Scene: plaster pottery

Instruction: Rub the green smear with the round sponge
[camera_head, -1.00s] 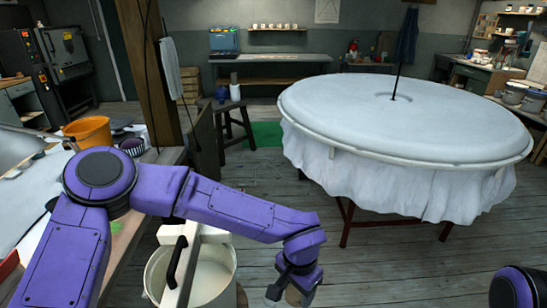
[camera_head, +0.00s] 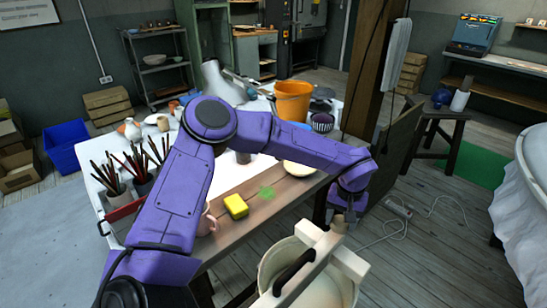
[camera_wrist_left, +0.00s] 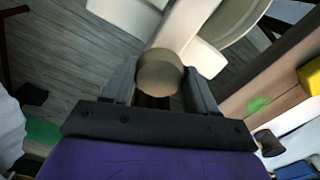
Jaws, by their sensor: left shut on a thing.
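The green smear (camera_head: 266,192) is a small flat patch on the bare wooden front strip of the cluttered worktable (camera_head: 262,214). It also shows at the right of the left wrist view (camera_wrist_left: 258,104). My left gripper (camera_head: 343,212) hangs to the right of the smear, beyond the table's edge and near the white bucket. It is shut on the round sponge (camera_wrist_left: 160,74), a brownish-grey disc between the fingers in the left wrist view. The sponge is apart from the smear. My right gripper is not in view.
A yellow sponge block (camera_head: 236,205) lies left of the smear. A pale bowl (camera_head: 299,168) sits behind it, partly hidden by my arm. The white bucket (camera_head: 303,285) with a crossbar and black handle stands in front. An orange bucket (camera_head: 293,100) and brush pots (camera_head: 112,188) crowd the table.

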